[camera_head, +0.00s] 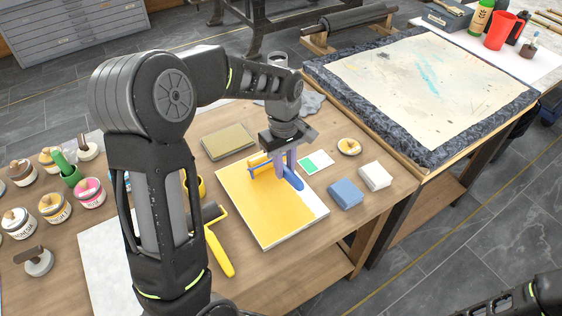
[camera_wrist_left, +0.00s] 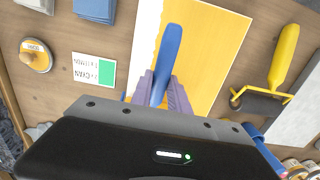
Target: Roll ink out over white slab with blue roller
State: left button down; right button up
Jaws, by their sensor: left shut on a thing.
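The white slab (camera_head: 312,221) lies flat on the wooden table. Yellow ink (camera_head: 258,208) covers most of its top, with a bare white strip along the right side. The strip also shows in the left wrist view (camera_wrist_left: 146,32). My left gripper (camera_head: 284,162) is over the far part of the slab, shut on the blue roller (camera_head: 293,180). The blue handle stands out from between the fingers in the left wrist view (camera_wrist_left: 168,60). The roller's orange-yellow head end is at the slab's far part; I cannot tell if it touches. Only a dark piece of my right arm shows at the bottom right corner.
A yellow roller (camera_head: 219,252) lies left of the slab. Several ink jars stand at the left.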

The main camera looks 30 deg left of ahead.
aim_at(293, 176)
pick_arm(q)
jog(key=shift+s+d, duration=0.45)
jog(key=shift+d, duration=0.4)
jog(key=shift+s+d, duration=0.4)
jog(key=shift+d, duration=0.45)
jog(key=shift+s+d+f+b, duration=0.15)
jog(key=shift+s+d, duration=0.15)
jog(key=shift+d, duration=0.3)
jog(key=shift+s+d+r+b, duration=0.1)
jog(key=shift+s+d, duration=0.25)
jog(key=shift+d, duration=0.2)
jog(key=shift+s+d+f+b, duration=0.15)
jog(key=shift+s+d, duration=0.15)
jog(key=shift+d, duration=0.3)
jog(key=shift+r, duration=0.1)
jog(key=shift+s+d, duration=0.45)
jog(key=shift+d, duration=0.45)
jog(key=shift+s+d, duration=0.45)
jog(key=shift+d, duration=0.4)
jog(key=shift+s+d+b, duration=0.2)
jog(key=shift+s+d, duration=0.3)
jog(key=shift+d, duration=0.4)
jog(key=shift+s+d+b, duration=0.15)
jog(key=shift+s+d, duration=0.3)
jog(key=shift+d, duration=0.4)
